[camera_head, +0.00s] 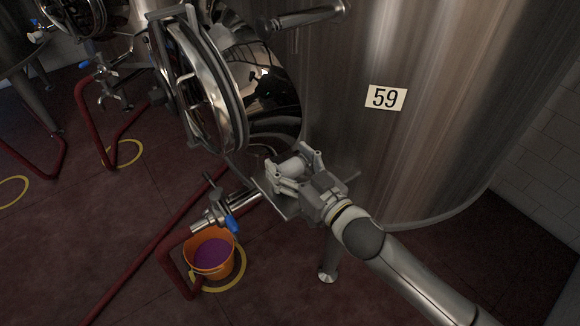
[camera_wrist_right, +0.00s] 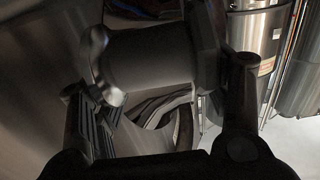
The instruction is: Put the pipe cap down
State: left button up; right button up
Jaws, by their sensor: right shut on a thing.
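The pipe cap (camera_head: 291,167) is a pale, short cylinder between the fingers of my right gripper (camera_head: 297,172), in front of the big steel tank marked 59. My right gripper is shut on it. In the right wrist view the cap (camera_wrist_right: 150,58) is a dark grey cylinder with a shiny metal piece at its left end, between my right fingers (camera_wrist_right: 165,85). A flat metal ledge (camera_head: 288,208) shows just below the gripper; I cannot tell whether the cap touches it. My left gripper is not in view.
The tank (camera_head: 440,90) has an open round hatch door (camera_head: 205,85). Below left, a valve with a blue handle (camera_head: 231,223) and a red hose (camera_head: 165,255) are by an orange bucket (camera_head: 213,273) of purple liquid, standing within a yellow floor ring.

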jog(key=shift+f, duration=0.5)
jog(key=shift+f, duration=0.25)
jog(key=o, duration=1.3)
jog(key=shift+r, duration=0.1)
jog(key=shift+r, duration=0.15)
jog(key=shift+s+d, duration=0.15)
jog(key=shift+s, duration=0.1)
jog(key=b+v, duration=0.1)
jog(key=v, duration=1)
jog(key=shift+s+d, duration=0.1)
jog(key=shift+s, duration=0.1)
